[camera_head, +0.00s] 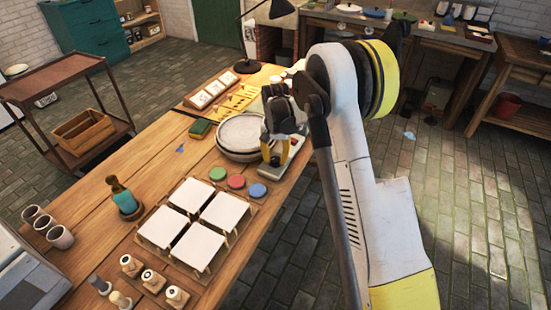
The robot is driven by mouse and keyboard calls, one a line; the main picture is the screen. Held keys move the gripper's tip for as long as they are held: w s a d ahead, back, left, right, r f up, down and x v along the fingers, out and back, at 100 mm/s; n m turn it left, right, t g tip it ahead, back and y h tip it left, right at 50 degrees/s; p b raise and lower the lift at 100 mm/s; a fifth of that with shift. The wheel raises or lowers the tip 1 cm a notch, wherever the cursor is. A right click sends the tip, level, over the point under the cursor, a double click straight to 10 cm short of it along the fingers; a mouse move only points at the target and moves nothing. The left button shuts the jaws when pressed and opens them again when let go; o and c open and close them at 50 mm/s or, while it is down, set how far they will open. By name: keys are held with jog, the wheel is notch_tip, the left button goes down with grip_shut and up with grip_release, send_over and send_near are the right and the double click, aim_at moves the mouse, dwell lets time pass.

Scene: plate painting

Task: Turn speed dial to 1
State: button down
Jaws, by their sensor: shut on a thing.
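A round pale grey plate or wheel (240,132) sits low on the wooden table, left of my gripper. A small light-coloured unit (294,146) stands at the table's right edge beside it, partly behind my gripper. My gripper (273,157) points down at this unit and is shut at its top. The speed dial itself is hidden by the fingers, so its marks and setting cannot be read.
Green, red and blue discs (236,181) lie just in front of the plate. Several white square tiles (205,222) lie nearer. A teal bottle (122,194), cups (60,237) and stamps (152,280) stand at left. A black lamp (247,66) stands behind.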

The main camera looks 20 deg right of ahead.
aim_at(275, 158)
jog(key=n, duration=0.4)
jog(key=shift+n, duration=1.9)
jog(key=c, duration=1)
grip_release()
notch_tip(275, 158, up, 12)
